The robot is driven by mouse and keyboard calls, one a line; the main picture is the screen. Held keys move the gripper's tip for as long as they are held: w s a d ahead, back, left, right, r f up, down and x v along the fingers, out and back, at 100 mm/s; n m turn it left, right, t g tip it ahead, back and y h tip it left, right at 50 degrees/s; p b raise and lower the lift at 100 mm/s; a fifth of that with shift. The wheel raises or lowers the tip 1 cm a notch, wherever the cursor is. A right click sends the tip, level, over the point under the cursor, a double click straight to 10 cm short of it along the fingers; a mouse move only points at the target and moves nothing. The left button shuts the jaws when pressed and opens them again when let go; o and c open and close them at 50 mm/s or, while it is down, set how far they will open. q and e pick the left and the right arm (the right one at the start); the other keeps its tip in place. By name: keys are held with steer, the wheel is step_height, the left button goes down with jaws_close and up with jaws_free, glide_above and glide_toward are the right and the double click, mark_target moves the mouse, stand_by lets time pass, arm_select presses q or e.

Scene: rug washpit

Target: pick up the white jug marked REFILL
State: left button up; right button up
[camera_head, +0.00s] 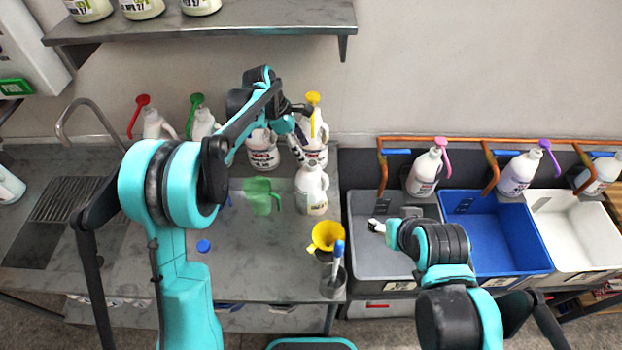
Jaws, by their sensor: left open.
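A white jug (312,196) with a moulded handle and no pump stands upright on the grey worktop, near its right end. Its lettering is too small to read, so I cannot confirm REFILL. My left gripper (299,138) is open and empty just above and behind the jug's top, in front of the white pump bottles; I see no contact with the jug. My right gripper (378,226) is over the grey basin, to the right of the jug. Its finger gap is too small to judge.
A yellow funnel (327,236), a cup with a blue-handled tool (334,282) and a green scoop (260,194) stand near the jug. A yellow-pump bottle (315,125) is behind it. A blue basin (547,262) is at right. A shelf (280,22) overhangs the back.

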arm_select(q)
steer(key=x, duration=0.6)
steer(key=shift+w+a+f, duration=0.1)
steer(key=shift+w+f, duration=0.05)
steer(key=shift+f, duration=0.3)
steer(key=shift+c, duration=0.4)
jaws_close()
